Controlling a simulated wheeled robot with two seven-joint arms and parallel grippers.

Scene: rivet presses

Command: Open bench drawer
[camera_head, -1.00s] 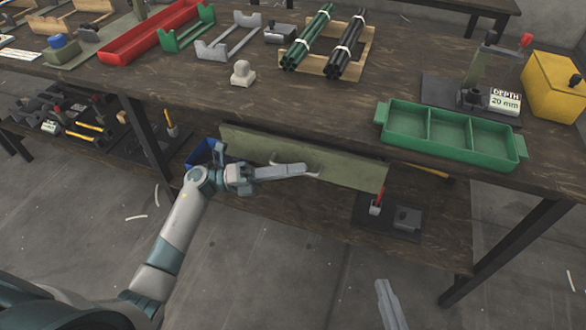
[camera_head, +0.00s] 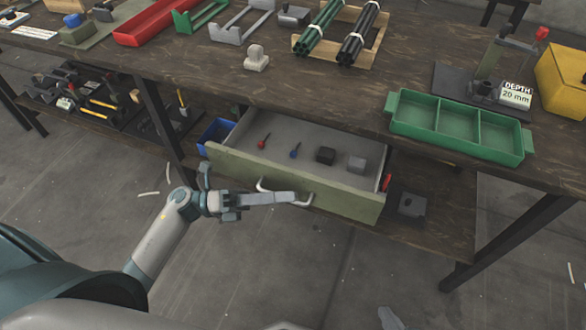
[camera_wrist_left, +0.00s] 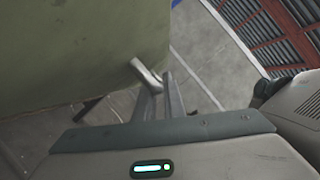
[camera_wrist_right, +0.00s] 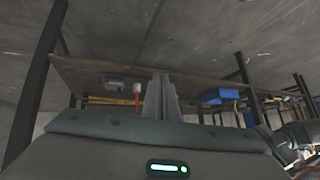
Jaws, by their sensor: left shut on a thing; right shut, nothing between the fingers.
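The bench drawer has an olive-green front (camera_head: 230,168) and stands pulled out from under the bench top, its grey inside (camera_head: 225,142) in sight. A pale bar handle (camera_head: 262,186) crosses the front. My left gripper (camera_head: 300,199) is shut on the handle near its right end. The left wrist view shows the handle end (camera_wrist_left: 146,76) at the fingers (camera_wrist_left: 162,98) beside the green front. My right gripper (camera_wrist_right: 162,92) is shut and empty, below the drawer's level and apart from it; in the head view only its tip (camera_head: 390,318) shows at the bottom edge.
In the drawer lie a red pin (camera_head: 263,142), a blue pin (camera_head: 295,151), a black block (camera_head: 326,156) and a grey block (camera_head: 357,163). A green three-part tray (camera_head: 394,104) stands on the bench top above. A blue bin (camera_head: 213,133) is left of the drawer.

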